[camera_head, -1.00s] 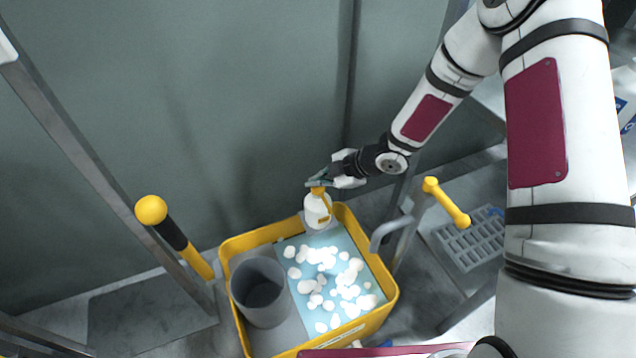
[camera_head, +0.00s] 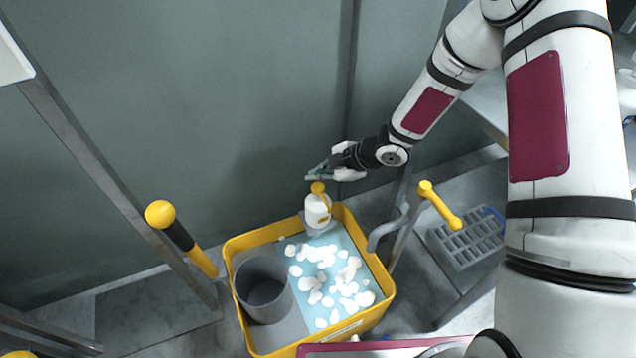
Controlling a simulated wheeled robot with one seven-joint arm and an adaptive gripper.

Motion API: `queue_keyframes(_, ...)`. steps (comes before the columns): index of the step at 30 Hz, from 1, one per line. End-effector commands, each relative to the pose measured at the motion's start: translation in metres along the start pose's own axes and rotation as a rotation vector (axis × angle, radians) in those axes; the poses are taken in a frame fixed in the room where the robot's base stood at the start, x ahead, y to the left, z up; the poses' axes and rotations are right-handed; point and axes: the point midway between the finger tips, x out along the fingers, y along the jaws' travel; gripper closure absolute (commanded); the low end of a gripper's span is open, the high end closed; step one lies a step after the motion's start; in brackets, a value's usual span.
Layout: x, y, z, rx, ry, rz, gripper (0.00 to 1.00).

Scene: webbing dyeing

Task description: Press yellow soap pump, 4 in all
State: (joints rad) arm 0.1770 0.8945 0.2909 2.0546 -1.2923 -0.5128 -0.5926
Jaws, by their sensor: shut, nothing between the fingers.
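The soap bottle (camera_head: 317,212) is white with a yellow pump head (camera_head: 318,188) and stands upright at the back rim of a yellow-rimmed basin (camera_head: 237,243). My gripper (camera_head: 314,174) is shut and empty. Its fingertips are just above the yellow pump head, with a small gap seeming to show between them. The pump head and its nozzle are in plain view. The basin holds light blue liquid (camera_head: 290,268) with several white foam blobs floating on the right side.
A grey cylinder (camera_head: 262,288) stands in the basin's left part. A grey curved spout (camera_head: 385,232) and a yellow-handled lever (camera_head: 440,206) rise at the right. A yellow-knobbed lever (camera_head: 180,236) stands at the left. A grey slotted rack (camera_head: 468,240) lies at the right. A wall panel is behind.

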Motion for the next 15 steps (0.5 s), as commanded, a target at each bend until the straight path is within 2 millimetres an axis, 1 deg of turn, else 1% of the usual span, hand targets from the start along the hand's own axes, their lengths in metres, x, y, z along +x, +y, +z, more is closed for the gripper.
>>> queue_keyframes(1, -0.006, 0.004, -0.005, 0.0, 0.0, 0.001, 1.0)
queue_keyframes(9, -0.023, 0.016, -0.017, -0.001, 0.0, 0.0, 1.0)
queue_keyframes(15, -0.025, 0.018, -0.018, 0.0, 0.0, 0.0, 1.0)
